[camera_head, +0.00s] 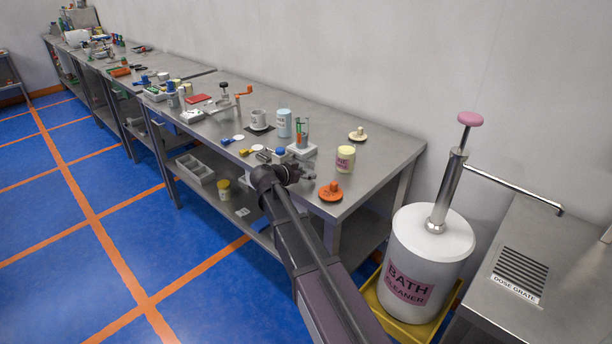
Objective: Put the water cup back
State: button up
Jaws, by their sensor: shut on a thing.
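My gripper (306,175) is over the front edge of the near workbench, low by its right end. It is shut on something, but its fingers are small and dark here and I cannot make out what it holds. A white mug (258,119) stands on a dark mat behind and left of my gripper. A light blue cup-like container (284,124) with a label stands right of the mug. No label in view clearly reads as the water cup.
A pale yellow labelled jar (345,159) and an orange knobbed disc (331,192) are right of my gripper. A white stand (301,149) with upright tubes is behind it.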

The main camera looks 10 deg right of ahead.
jog(key=shift+f, duration=0.15)
jog(key=o, duration=1.1)
jog(key=shift+r, duration=0.25)
jog(key=shift+s+a+r, duration=0.15)
jog(key=shift+a, duration=0.05)
jog(key=p+v, duration=0.4)
jog(key=v, duration=0.7)
jog(key=shift+a+p, duration=0.15)
jog(key=shift+p, duration=0.15)
jog(key=shift+s, duration=0.2)
